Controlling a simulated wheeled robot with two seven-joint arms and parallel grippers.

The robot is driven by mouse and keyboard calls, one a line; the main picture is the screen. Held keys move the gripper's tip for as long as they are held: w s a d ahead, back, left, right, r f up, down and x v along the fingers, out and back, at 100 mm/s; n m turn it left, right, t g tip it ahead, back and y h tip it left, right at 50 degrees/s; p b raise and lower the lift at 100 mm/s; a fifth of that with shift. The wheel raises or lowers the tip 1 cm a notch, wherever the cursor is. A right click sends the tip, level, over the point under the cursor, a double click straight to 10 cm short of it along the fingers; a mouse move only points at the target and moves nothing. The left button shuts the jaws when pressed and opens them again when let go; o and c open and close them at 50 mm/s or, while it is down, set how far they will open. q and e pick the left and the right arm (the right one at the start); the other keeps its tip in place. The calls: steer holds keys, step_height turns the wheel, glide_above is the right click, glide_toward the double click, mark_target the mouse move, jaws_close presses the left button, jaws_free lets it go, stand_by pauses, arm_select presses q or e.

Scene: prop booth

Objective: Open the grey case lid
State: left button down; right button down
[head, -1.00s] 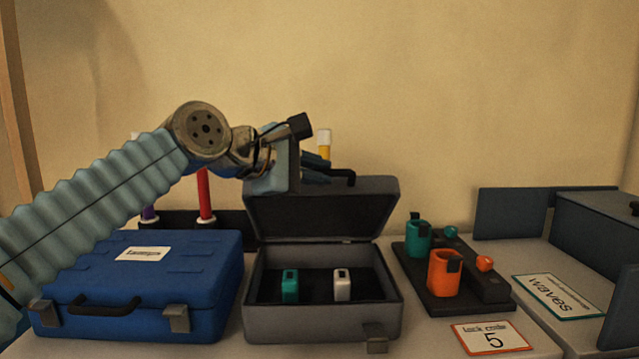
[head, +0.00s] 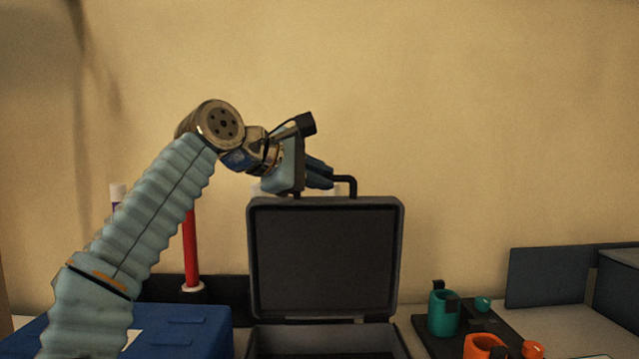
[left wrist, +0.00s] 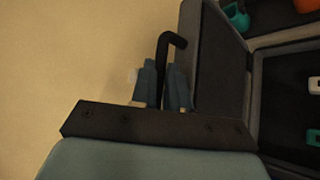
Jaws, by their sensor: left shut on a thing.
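The grey case (head: 325,338) stands on the table with its lid (head: 325,258) raised to about upright. The lid's dark inner face points toward me in the head view. My left gripper (head: 326,178) is shut on the black handle (head: 353,186) at the lid's top edge. In the left wrist view, the fingers (left wrist: 165,88) sit on both sides of the handle (left wrist: 170,48), beside the lid (left wrist: 215,65). That view also shows a white item (left wrist: 314,85) and a teal item (left wrist: 314,137) inside the case. My right gripper is not in view.
A blue case (head: 185,325) stands left of the grey case. A red stick (head: 191,250) stands in a dark rack behind it. On the right, a dark board holds a teal cup (head: 442,314) and an orange cup (head: 484,347). Dark blue panels (head: 548,277) stand at far right.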

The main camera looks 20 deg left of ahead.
arm_select(q)
steer(key=shift+w+a+r, duration=0.1)
steer(key=shift+w+a, duration=0.1)
steer(key=shift+w, duration=0.3)
steer(key=shift+w+a+r, duration=0.1)
steer(key=shift+w+a, duration=0.1)
steer(key=shift+w, duration=0.3)
steer(key=c, duration=1.4)
jaws_free()
steer(key=shift+s+r, duration=0.1)
steer(key=shift+o, duration=1.4)
